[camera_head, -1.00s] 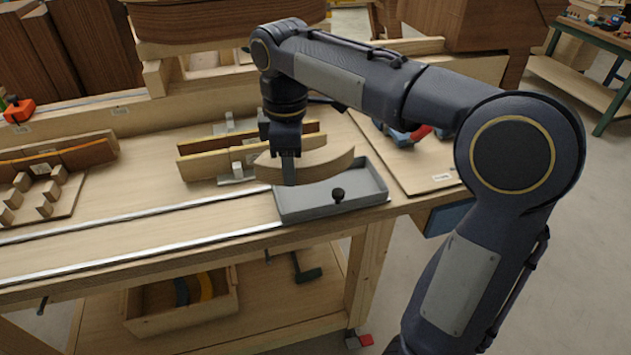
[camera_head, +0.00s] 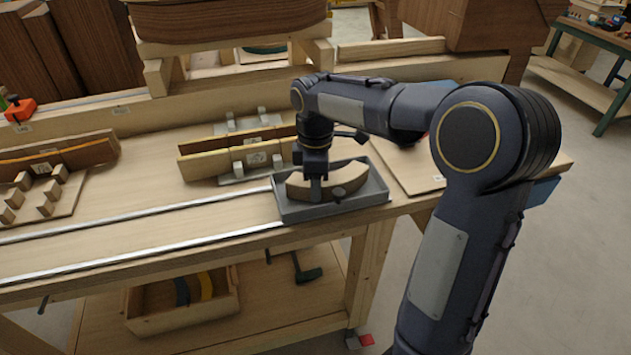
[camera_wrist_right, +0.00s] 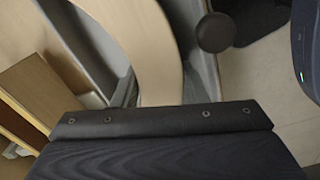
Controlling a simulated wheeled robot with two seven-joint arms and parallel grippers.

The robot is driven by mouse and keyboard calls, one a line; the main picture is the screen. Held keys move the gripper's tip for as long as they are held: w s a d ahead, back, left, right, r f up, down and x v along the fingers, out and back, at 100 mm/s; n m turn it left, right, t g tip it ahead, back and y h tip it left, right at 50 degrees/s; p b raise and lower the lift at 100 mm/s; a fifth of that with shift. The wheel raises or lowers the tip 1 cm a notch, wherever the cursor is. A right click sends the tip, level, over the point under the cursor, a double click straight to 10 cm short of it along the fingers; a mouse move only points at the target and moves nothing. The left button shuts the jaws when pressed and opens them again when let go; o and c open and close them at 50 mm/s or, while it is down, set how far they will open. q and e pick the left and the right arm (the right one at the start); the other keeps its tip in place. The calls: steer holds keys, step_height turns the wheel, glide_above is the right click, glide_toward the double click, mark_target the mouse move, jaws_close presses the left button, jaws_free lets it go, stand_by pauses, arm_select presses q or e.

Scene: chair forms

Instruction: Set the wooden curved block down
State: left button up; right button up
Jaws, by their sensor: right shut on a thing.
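The wooden curved block (camera_head: 349,180) is pale and arc-shaped. It lies within the walls of the grey tray (camera_head: 335,210) near the front of the bench; I cannot tell whether it touches the tray floor. My right gripper (camera_head: 316,190) comes down from above and is shut on the block near its middle. In the right wrist view the block (camera_wrist_right: 150,45) runs away from the gripper, with the grey tray wall (camera_wrist_right: 95,45) beside it. The fingertips are hidden there. My left gripper is not in view.
A long two-part wooden form (camera_head: 215,163) stands behind and left of the tray. A darker curved piece (camera_head: 90,152) and several small wooden blocks (camera_head: 45,195) are at the left. Two metal rails (camera_head: 150,212) run along the bench. A dark round knob (camera_wrist_right: 215,32) sits by the tray.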

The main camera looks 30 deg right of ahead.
steer(key=shift+f, duration=0.15)
steer(key=o, duration=1.2)
step_height(320, 180, up, 11)
steer(key=p, duration=0.1)
steer(key=s+a+f+m+t+y, duration=0.1)
steer(key=s+a+f+m+t, duration=0.1)
steer(key=s, duration=0.5)
steer(key=s+a+f+m+t+y, duration=0.1)
steer(key=s+a+f+m, duration=0.2)
steer(key=s+m, duration=0.4)
steer(key=s+a+f+m+t+y, duration=0.1)
steer(key=s+f+m, duration=0.3)
steer(key=s, duration=0.4)
steer(key=shift+a+f+m+t+y, duration=0.4)
steer(key=shift+a+f+t, duration=0.1)
steer(key=shift+a+t, duration=0.25)
